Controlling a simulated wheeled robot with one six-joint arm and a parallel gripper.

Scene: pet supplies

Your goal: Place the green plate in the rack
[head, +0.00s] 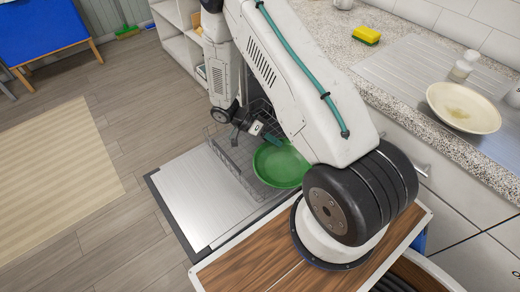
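The green plate (279,169) is in the middle of the head view, within the outline of the grey wire rack (226,161) of an open dishwasher. My arm covers part of the plate's right side. I cannot tell whether the plate rests on the rack or is just above it. My gripper (264,133) points down at the plate's upper left edge, close to it. The fingertips are small and partly hidden, so I cannot tell whether they hold the rim.
The dishwasher door (204,195) lies open and flat to the left. The granite counter (390,90) on the right holds a cream plate (463,107), a sponge (366,35) and a small bottle (464,66). White shelves (181,45) stand behind my arm.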

